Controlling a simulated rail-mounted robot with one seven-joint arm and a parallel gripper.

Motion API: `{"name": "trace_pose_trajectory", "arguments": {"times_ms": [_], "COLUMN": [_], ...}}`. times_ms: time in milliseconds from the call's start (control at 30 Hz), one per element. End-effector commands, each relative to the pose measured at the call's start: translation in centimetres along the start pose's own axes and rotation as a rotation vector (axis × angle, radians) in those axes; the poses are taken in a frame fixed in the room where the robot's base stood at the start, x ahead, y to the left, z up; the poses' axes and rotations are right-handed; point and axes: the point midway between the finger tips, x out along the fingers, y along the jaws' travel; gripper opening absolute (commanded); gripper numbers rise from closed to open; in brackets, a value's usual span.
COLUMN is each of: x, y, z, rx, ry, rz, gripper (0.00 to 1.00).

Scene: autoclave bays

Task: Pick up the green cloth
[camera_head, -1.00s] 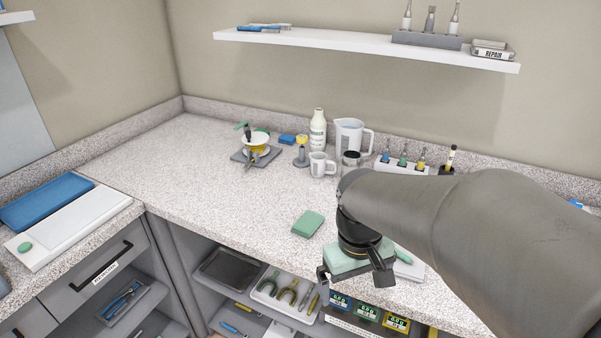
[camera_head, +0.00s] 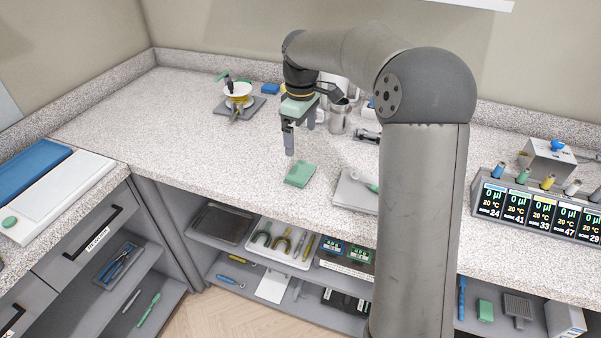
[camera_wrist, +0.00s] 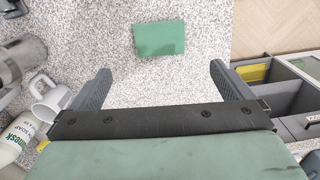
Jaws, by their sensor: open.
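The green cloth (camera_head: 300,173) is a small folded rectangle lying flat on the speckled counter, near its front edge. In the wrist view the cloth (camera_wrist: 159,38) lies beyond my fingertips, roughly centred between them and fully visible. My gripper (camera_head: 303,136) is open and points down above the counter, slightly behind the cloth. Its two fingers also show in the wrist view (camera_wrist: 160,76), apart with nothing between them. The gripper does not touch the cloth.
A grey-white slab (camera_head: 352,194) lies right of the cloth. A steel beaker (camera_head: 337,119) and a white mug (camera_wrist: 48,97) stand behind. Counter left of the cloth is clear. Open shelves (camera_head: 222,222) are below.

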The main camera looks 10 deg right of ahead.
Motion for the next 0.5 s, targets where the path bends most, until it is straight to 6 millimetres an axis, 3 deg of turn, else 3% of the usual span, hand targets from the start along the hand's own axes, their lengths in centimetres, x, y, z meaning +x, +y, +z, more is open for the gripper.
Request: {"name": "trace_pose_trajectory", "arguments": {"times_ms": [200,500], "x": [4.6,7.2], "y": [-0.1,0.0], "z": [0.0,0.0], "rx": [0.0,0.002], "ry": [-0.002,0.0], "rz": [-0.003,0.0], "gripper": [1.0,1.0]}}
